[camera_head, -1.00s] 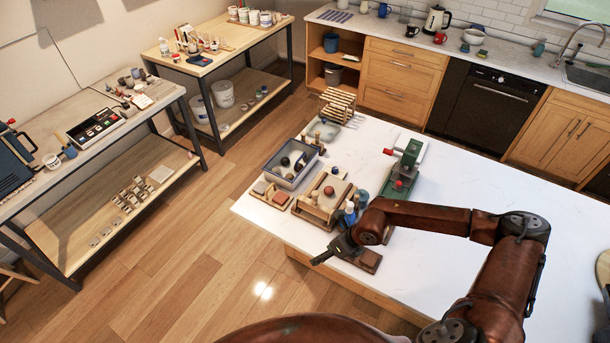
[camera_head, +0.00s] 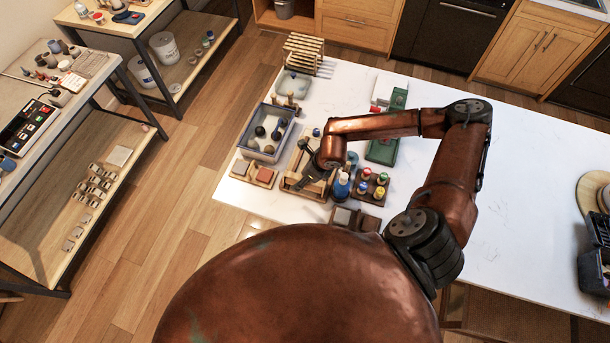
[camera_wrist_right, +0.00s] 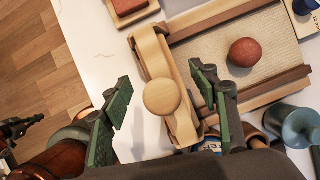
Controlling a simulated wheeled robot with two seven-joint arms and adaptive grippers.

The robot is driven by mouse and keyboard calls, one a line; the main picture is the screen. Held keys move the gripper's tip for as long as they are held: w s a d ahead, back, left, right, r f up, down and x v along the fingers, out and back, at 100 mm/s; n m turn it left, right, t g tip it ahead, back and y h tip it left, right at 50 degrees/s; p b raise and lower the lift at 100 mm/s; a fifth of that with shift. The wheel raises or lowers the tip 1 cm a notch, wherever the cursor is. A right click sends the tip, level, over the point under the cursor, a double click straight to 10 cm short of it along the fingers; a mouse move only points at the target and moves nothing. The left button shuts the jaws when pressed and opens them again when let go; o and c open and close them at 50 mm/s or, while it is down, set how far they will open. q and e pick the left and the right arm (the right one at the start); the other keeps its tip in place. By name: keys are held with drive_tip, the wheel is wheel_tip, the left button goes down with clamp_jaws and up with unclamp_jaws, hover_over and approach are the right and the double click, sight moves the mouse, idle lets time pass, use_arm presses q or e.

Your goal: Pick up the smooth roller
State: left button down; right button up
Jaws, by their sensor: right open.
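A pale wooden piece with a round knob (camera_wrist_right: 162,97), which looks like the smooth roller, lies along the near edge of a board in the right wrist view. In the head view it is hard to pick out under my arm. My right gripper (camera_wrist_right: 163,95) is open, with its green-padded fingers on either side of the knob in the picture. I cannot tell how far above it they are, and nothing is gripped. In the head view the right gripper (camera_head: 304,166) hangs over the wooden board (camera_head: 290,186). My left gripper is not in view.
A reddish clay ball (camera_wrist_right: 243,52) sits on the board. A blue bottle (camera_head: 342,185) and a rack of small paint jars (camera_head: 370,184) stand close right of the gripper. A grey tub (camera_head: 251,143) stands left.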

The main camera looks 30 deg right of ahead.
sight(299, 178)
drive_tip(key=x, duration=0.2)
drive_tip(key=shift+w+a+f+p, duration=0.15)
drive_tip(key=shift+w+f+p, duration=0.15)
drive_tip(key=shift+w+p, duration=0.1)
drive_tip(key=shift+s+f, duration=0.1)
drive_tip(key=shift+f, duration=0.3)
drive_tip(key=shift+c, duration=0.7)
drive_tip(key=c, duration=0.8)
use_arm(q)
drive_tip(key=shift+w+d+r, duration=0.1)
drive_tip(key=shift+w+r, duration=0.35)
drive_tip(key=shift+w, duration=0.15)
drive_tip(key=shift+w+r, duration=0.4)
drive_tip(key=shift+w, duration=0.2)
use_arm(e)
clamp_jaws()
